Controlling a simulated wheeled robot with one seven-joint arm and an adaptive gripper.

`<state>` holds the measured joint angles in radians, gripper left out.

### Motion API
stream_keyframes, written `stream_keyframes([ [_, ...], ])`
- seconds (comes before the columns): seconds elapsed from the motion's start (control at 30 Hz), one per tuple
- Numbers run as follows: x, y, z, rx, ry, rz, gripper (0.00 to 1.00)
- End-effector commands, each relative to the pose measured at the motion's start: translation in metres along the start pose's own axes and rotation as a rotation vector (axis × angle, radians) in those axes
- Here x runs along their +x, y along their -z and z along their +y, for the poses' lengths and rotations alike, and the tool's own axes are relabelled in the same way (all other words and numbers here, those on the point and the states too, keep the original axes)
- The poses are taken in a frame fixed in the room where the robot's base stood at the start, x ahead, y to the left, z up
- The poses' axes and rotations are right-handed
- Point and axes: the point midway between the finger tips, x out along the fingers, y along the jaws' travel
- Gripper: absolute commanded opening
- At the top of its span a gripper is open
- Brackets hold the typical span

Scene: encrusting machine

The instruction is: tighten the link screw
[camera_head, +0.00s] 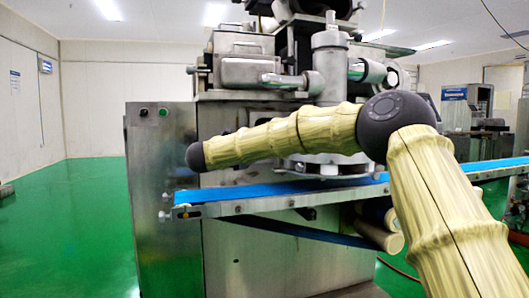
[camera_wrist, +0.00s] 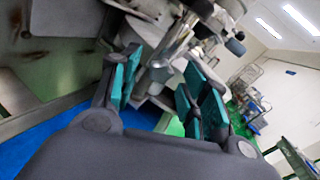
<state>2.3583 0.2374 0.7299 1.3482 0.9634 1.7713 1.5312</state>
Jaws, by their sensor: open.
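The encrusting machine (camera_head: 160,200) is a large steel body in the middle of the head view. A metal vertical cylinder (camera_head: 328,65) stands at its top, with a horizontal metal piece (camera_head: 285,80) joined on its left. I cannot single out the link screw in either view. My gripper (camera_wrist: 161,84) shows in the wrist view with its teal-padded fingers spread and nothing held. Metal machine parts (camera_wrist: 158,72) show in the gap beyond the fingers; I cannot tell how far off they are. In the head view my gripper is not visible.
A blue conveyor belt (camera_head: 265,191) runs across the machine's front below my arm. Dark-tipped handles (camera_wrist: 235,47) stick out among the machine parts. Green floor (camera_head: 80,230) is clear at left.

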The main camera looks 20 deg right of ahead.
Motion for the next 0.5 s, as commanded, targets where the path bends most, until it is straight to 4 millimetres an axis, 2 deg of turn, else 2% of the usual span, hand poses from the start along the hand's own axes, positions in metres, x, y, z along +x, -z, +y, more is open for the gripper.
stream_keyframes([
  [0.17, -0.004, -0.001, 0.0, 0.001, -0.001, -0.001, 0.45],
  [0.27, -0.014, -0.002, 0.0, 0.001, -0.002, -0.002, 0.45],
  [0.5, -0.055, -0.001, 0.0, 0.0, -0.001, -0.002, 0.45],
])
